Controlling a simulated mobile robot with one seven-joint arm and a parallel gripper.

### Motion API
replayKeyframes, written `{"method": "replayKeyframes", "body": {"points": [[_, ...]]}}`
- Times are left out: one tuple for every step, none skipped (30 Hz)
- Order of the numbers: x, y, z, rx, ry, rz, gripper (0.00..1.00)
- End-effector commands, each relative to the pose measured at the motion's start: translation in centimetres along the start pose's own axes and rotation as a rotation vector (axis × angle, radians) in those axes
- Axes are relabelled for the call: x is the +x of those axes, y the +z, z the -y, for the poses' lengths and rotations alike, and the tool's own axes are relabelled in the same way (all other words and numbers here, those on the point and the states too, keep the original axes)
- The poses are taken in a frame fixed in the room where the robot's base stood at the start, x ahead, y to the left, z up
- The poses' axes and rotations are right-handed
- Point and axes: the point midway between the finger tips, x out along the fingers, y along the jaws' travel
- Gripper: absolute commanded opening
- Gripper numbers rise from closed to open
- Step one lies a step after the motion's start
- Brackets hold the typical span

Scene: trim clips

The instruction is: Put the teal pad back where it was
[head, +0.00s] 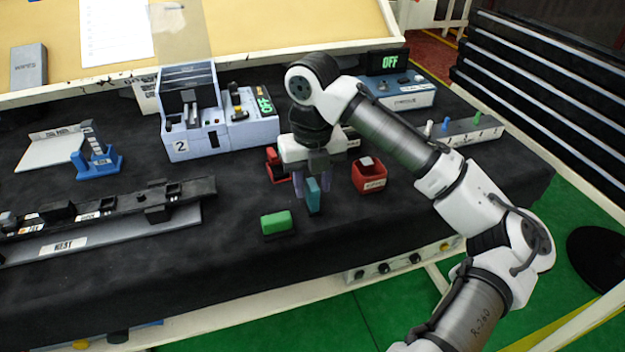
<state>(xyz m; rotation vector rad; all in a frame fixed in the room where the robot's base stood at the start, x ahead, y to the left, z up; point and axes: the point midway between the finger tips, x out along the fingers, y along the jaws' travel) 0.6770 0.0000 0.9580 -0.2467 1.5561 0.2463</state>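The teal pad (313,197) stands roughly upright at the middle of the black-covered bench. My gripper (313,190) points down over it, with one finger on each side of the pad. I cannot tell whether the fingers press on the pad or stand a little apart from it. I also cannot tell whether the pad's lower end touches the bench. A green pad (276,221) on a dark base lies in front and to the left.
A red bin (369,177) stands close on the right, and a red object (275,165) just behind left. A blue stand (97,160), a dark rail (110,207) and a machine marked 2 (190,140) lie left. A strip with colored pegs (470,132) is at right.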

Motion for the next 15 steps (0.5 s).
{"method": "replayKeyframes", "body": {"points": [[0.0, 0.0, 0.0, 0.0, 0.0, 0.0, 0.37], [0.0, 0.0, 0.0, 0.0, 0.0, 0.0, 0.37], [0.0, 0.0, 0.0, 0.0, 0.0, 0.0, 0.37], [0.0, 0.0, 0.0, 0.0, 0.0, 0.0, 0.37], [0.0, 0.0, 0.0, 0.0, 0.0, 0.0, 0.37], [-0.1, 0.0, 0.0, 0.0, 0.0, 0.0, 0.37], [-0.2, 0.0, 0.0, 0.0, 0.0, 0.0, 0.37], [-0.4, 0.0, 0.0, 0.0, -0.001, 0.001, 0.37], [-0.7, 0.0, 0.0, 0.0, 0.0, 0.001, 0.37], [-1.0, 0.1, 0.0, 0.0, -0.001, 0.001, 0.37], [-1.4, 0.1, 0.0, 0.0, -0.002, 0.002, 0.37], [-2.1, 0.1, 0.0, 0.0, -0.001, 0.003, 0.37], [-2.7, 0.1, 0.0, 0.0, -0.001, 0.003, 0.37], [-3.4, 0.1, 0.0, 0.001, -0.003, 0.003, 0.37], [-4.2, 0.1, 0.1, 0.001, -0.005, 0.003, 0.37]]}}
